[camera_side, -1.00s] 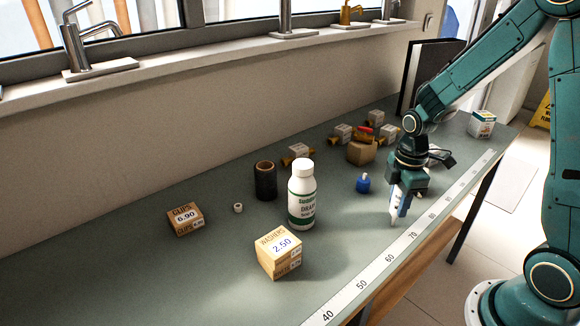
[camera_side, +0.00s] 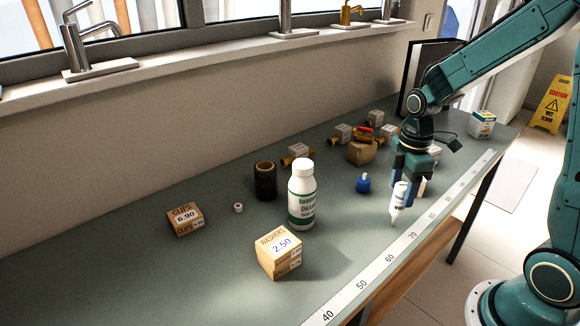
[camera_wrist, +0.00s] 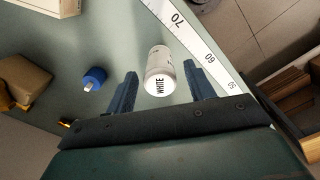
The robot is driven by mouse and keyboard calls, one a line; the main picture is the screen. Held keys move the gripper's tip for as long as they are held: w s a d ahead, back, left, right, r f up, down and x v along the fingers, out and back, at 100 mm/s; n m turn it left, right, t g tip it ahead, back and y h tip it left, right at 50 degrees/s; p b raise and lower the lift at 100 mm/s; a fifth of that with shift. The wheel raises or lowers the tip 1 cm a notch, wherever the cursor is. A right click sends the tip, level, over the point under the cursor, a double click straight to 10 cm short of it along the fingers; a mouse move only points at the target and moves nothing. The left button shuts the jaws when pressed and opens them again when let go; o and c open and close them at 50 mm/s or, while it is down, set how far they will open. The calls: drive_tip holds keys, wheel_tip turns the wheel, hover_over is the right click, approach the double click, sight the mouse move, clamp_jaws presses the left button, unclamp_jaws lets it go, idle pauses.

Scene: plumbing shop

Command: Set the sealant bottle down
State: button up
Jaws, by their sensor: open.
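The sealant bottle (camera_side: 398,200) is white with a narrow tip. It is nearly upright, tip down at the bench top (camera_side: 345,240), beside the measuring strip. In the wrist view the bottle (camera_wrist: 158,68) shows its end marked WHITE, between and slightly beyond the two blue fingers. My gripper (camera_side: 408,188) is open around the bottle's upper part, with a gap on each side in the wrist view. The tip's contact with the bench is too small to be sure of.
A blue-capped item (camera_side: 363,183) stands left of my gripper. A drain bottle (camera_side: 302,195), a black roll (camera_side: 265,180), a washers box (camera_side: 278,253) and a clips box (camera_side: 185,219) stand farther left. A cardboard block (camera_side: 361,152) and brass fittings lie behind.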

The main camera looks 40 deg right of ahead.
wheel_tip(320, 180, up, 8)
drive_tip(key=shift+r, duration=0.1)
idle(0.4)
idle(0.5)
drive_tip(key=shift+s+a+r+m, duration=0.3)
drive_tip(key=shift+a+r, duration=0.05)
drive_tip(key=shift+r, duration=0.1)
drive_tip(key=s+a+r+m+t, duration=0.2)
drive_tip(key=s+a+r+m, duration=0.1)
drive_tip(key=s+a+m, duration=0.1)
drive_tip(key=s+a+r+m+t, duration=0.3)
drive_tip(key=s+m, duration=0.3)
drive_tip(key=s, duration=0.2)
drive_tip(key=shift+s+a+r+m+t, duration=0.3)
drive_tip(key=shift+a+r, duration=0.15)
drive_tip(key=shift+a, duration=0.2)
